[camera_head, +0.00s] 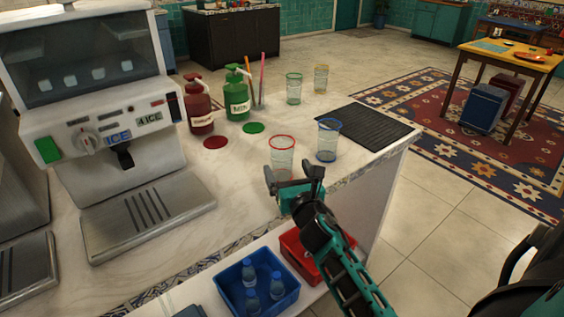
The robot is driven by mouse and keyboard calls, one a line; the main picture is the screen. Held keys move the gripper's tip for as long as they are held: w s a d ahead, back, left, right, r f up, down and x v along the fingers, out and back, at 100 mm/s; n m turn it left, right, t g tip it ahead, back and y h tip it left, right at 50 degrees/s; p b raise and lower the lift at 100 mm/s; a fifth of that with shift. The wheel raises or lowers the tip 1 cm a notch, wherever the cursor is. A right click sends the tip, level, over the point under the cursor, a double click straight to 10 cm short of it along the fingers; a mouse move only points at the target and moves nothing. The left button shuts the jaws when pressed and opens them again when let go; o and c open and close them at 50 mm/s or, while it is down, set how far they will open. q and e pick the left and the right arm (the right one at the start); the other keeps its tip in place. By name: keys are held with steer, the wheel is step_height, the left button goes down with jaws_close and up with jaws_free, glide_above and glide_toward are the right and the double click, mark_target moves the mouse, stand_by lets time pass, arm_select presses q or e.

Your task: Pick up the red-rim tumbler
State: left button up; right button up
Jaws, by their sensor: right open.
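The red-rim tumbler (282,157) is a clear cup standing upright on the pale marble counter. My right gripper (293,178) is open just in front of its lower part, with the fingers pointing towards it. The fingers overlap the tumbler's base in the picture, so I cannot tell whether they touch it. The blue-rim tumbler (328,140) stands close to its right. My left gripper does not show.
A green-rim tumbler (294,88) and a yellow-rim tumbler (321,78) stand farther back. A red bottle (200,112), a green bottle (237,97) and an ice machine (122,130) are left. A black mat (370,127) lies right. A blue bin (231,297) with bottles and a red bin (290,247) sit below.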

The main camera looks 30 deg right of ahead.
steer(key=w, duration=0.2)
steer(key=w+d+r, duration=0.1)
steer(key=shift+w, duration=0.3)
steer(key=shift+w+d+f, duration=0.1)
steer(key=shift+w+d, duration=0.05)
steer(key=shift+w, duration=0.4)
steer(key=shift+c, duration=0.2)
steer(key=c, duration=1)
steer(key=shift+c, duration=0.2)
step_height(320, 180, up, 10)
steer(key=p, duration=0.5)
step_height(320, 180, up, 10)
steer(key=b, duration=0.1)
glide_above(285, 164)
steer(key=w, duration=0.3)
steer(key=shift+s+d, duration=0.2)
steer(key=shift+d, duration=0.2)
